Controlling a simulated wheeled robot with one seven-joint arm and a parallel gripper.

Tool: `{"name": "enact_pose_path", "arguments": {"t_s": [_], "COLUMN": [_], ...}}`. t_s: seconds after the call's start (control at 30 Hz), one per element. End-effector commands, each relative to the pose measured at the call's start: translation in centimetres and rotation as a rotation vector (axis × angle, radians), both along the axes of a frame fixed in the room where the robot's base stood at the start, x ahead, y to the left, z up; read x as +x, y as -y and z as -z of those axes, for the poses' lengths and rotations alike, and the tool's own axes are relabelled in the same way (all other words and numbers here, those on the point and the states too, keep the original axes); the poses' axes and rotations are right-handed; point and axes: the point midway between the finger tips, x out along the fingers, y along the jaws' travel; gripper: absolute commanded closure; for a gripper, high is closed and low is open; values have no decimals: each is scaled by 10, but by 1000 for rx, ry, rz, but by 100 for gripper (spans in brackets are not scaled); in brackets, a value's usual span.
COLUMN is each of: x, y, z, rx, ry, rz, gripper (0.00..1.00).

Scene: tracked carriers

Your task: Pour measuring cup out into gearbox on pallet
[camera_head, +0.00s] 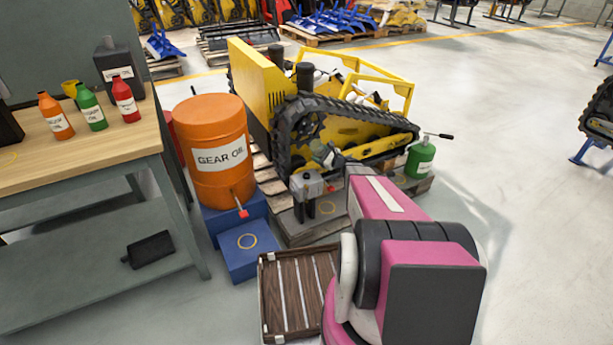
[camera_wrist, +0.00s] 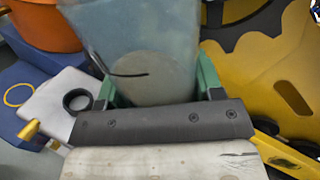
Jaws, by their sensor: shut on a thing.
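The measuring cup (camera_wrist: 140,40) is a clear, bluish vessel that fills the upper middle of the wrist view. My gripper (camera_wrist: 155,88) is shut on it, with a green finger on either side. In the head view my gripper (camera_head: 332,158) and the small-looking cup (camera_head: 319,151) are just above and behind the gearbox. The grey gearbox (camera_head: 307,186) stands on a low pallet (camera_head: 298,232). In the wrist view the gearbox (camera_wrist: 50,107) is at the left, with a round black-rimmed opening, apart from the cup in the picture. The cup's contents and exact tilt are unclear.
An orange gear oil drum (camera_head: 214,150) stands on a blue stand (camera_head: 246,250) left of the gearbox. A yellow tracked carrier (camera_head: 345,125) is close behind. A green canister (camera_head: 420,158) stands to the right. A workbench (camera_head: 85,150) with bottles is at left; a brown slatted crate (camera_head: 291,292) is in front.

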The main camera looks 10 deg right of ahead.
Motion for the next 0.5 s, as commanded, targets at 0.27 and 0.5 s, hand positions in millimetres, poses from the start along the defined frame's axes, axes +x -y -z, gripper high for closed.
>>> {"name": "enact_pose_path", "arguments": {"t_s": [0.27, 0.5], "x": [-5, -5], "y": [-6, -8], "z": [1, 3], "rx": [-116, -216], "ry": [75, 141], "rz": [0, -1], "gripper": [70, 70]}}
